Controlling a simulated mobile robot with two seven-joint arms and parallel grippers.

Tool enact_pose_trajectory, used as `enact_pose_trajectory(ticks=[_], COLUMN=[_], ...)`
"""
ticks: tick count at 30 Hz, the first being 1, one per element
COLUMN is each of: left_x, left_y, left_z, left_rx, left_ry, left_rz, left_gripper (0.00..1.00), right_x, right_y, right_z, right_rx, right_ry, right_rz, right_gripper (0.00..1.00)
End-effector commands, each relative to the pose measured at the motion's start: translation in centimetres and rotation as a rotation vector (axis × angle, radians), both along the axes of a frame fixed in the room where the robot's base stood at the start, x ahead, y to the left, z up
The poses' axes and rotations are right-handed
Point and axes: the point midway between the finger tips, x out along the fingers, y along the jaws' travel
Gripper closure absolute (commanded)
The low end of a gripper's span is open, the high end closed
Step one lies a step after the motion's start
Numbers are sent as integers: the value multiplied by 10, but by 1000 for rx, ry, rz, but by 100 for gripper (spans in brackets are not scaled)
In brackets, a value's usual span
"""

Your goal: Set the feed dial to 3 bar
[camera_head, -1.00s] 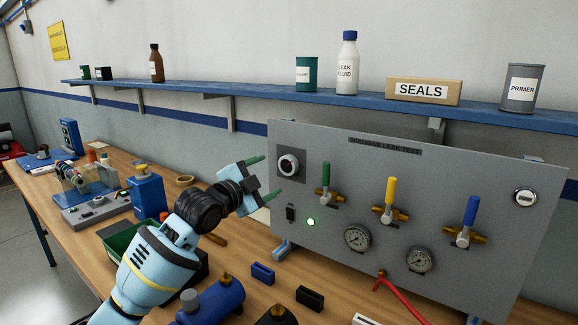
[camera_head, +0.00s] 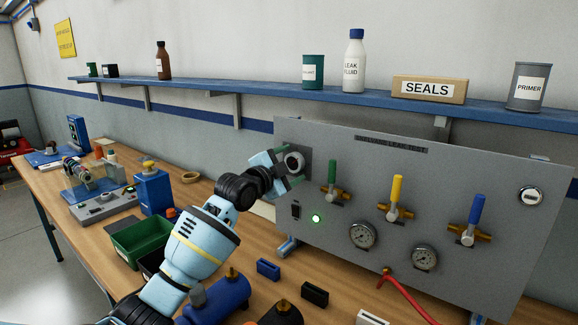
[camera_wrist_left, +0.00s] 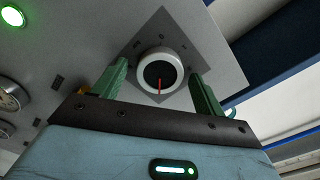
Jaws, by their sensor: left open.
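The feed dial (camera_head: 294,162) is a round knob with a white rim and dark face at the panel's upper left. In the left wrist view the dial (camera_wrist_left: 159,72) sits on a dark square plate, and its red pointer points down in that picture. My left gripper (camera_head: 290,166) is open at the dial. In the left wrist view its green fingers (camera_wrist_left: 160,88) stand on either side of the knob, with gaps to it. I cannot tell whether they reach around its rim. The scale marks are too small to read. My right gripper is not in view.
The grey panel (camera_head: 357,197) also carries green (camera_head: 331,175), yellow (camera_head: 396,190) and blue (camera_head: 474,212) valve levers, two gauges, a lit green lamp (camera_head: 316,218) and a red hose (camera_head: 412,298). A blue shelf (camera_head: 215,87) with bottles and cans runs above.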

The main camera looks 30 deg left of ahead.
Motion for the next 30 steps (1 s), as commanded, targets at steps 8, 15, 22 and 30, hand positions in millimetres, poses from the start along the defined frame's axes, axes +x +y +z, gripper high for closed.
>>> enact_pose_trajectory(ticks=[8,15,22,30], left_x=[0,0,0,0], left_y=[0,0,0,0], left_z=[0,-1,-1,-1], left_rx=[0,0,-26,-168], left_ry=[1,1,3,15], left_rz=[-1,0,0,0], left_gripper=[45,73,73,73], right_x=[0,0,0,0], right_y=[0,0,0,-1], right_z=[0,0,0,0], right_rx=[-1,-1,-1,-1], right_ry=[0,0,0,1], right_rz=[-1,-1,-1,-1], right_gripper=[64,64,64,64])
